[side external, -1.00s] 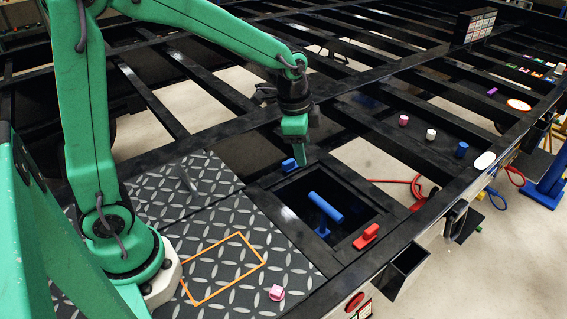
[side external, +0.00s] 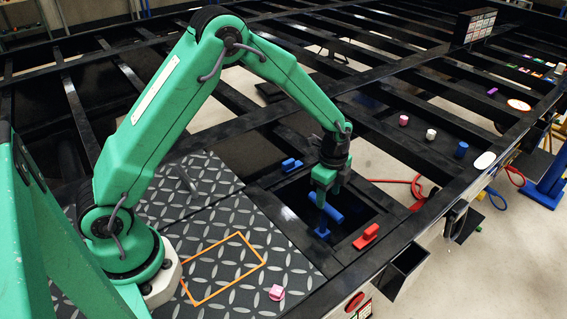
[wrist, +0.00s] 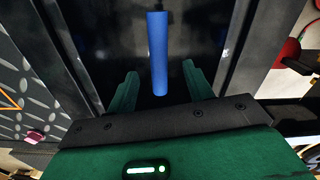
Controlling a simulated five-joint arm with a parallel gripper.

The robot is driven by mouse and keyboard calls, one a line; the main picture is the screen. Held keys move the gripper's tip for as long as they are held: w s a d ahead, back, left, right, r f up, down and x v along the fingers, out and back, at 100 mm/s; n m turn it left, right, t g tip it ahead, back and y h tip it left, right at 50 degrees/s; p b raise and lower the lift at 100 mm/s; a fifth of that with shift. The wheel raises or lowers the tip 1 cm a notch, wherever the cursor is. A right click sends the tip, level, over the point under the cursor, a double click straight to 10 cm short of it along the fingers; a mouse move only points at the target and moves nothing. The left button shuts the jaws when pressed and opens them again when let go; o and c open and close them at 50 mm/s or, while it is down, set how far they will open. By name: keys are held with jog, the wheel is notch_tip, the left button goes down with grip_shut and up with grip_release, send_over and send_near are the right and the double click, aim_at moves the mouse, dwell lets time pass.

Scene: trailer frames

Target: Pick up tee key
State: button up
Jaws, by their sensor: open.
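The tee key, a blue piece with a round bar (side external: 334,214) on top and a blue lower part (side external: 321,234), stands in the dark square recess (side external: 284,214). My gripper (side external: 322,203) is over the recess, right at the bar, with its fingers pointing down. In the wrist view, the blue bar (wrist: 157,50) runs away from me, its near end between the two green fingers (wrist: 160,72). The fingers are open, with a gap on each side of the bar. The stem is hidden under the bar and behind the gripper.
A pink piece (side external: 277,292) and an orange outline (side external: 224,268) are on the patterned plate. Black beams frame the area.

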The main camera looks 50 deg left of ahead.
aim_at(326, 207)
jog(key=shift+s+a+f, duration=0.1)
jog(key=shift+f, duration=3.8)
jog(key=c, duration=1.1)
